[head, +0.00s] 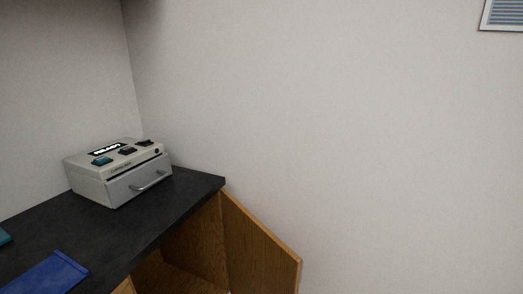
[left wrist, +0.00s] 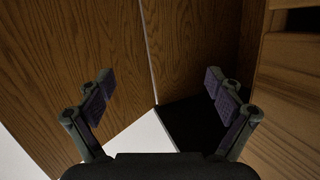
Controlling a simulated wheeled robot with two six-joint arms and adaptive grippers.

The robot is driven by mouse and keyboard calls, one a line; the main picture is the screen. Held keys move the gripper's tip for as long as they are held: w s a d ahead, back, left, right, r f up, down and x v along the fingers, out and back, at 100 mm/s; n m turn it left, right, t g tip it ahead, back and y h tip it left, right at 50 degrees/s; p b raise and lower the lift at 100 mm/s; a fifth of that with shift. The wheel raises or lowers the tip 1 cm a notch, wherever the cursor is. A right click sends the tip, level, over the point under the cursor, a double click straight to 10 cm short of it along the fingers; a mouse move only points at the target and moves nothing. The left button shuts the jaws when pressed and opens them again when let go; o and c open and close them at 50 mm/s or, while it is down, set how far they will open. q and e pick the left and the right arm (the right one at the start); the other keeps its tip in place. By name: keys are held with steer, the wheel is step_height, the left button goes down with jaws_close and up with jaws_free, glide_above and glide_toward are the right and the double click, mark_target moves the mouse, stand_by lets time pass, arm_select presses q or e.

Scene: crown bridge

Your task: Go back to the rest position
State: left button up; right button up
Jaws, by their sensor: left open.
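My left gripper (left wrist: 158,95) shows in the left wrist view. Its two fingers are spread wide apart with nothing between them. Wooden panels (left wrist: 190,45) fill the view beyond the fingers, with a dark edge and a white patch below. Neither gripper is in the head view, and my right gripper is not seen anywhere.
In the head view a dark countertop (head: 150,220) runs along the left. A beige machine (head: 120,172) with a drawer front and handle sits on it. A blue flat item (head: 50,275) lies nearer. Below, a wooden cabinet door (head: 262,245) stands open.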

arm_select(q)
steer(key=s+a+f+g+p, duration=0.1)
steer(key=s+g+p, duration=0.3)
steer(key=s, duration=0.9)
steer(key=s+a+f+g+p, duration=0.1)
steer(key=s+f+g+p, duration=0.3)
steer(key=s+p, duration=0.5)
steer(key=s+a+f+n+g+y+p, duration=0.1)
steer(key=s+g+p, duration=0.5)
steer(key=s, duration=1)
step_height(320, 180, down, 2)
steer(key=shift+s+a+f+p, duration=0.1)
steer(key=shift+s+a+p, duration=0.25)
steer(key=shift+a+p, duration=0.2)
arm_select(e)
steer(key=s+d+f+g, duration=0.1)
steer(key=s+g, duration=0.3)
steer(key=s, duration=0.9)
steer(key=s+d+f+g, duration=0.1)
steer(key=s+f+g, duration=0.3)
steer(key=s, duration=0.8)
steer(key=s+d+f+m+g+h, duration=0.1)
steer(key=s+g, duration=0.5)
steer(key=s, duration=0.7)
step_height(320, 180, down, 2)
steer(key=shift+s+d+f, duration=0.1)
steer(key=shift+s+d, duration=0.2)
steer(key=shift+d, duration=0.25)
arm_select(q)
steer(key=shift+c, duration=0.5)
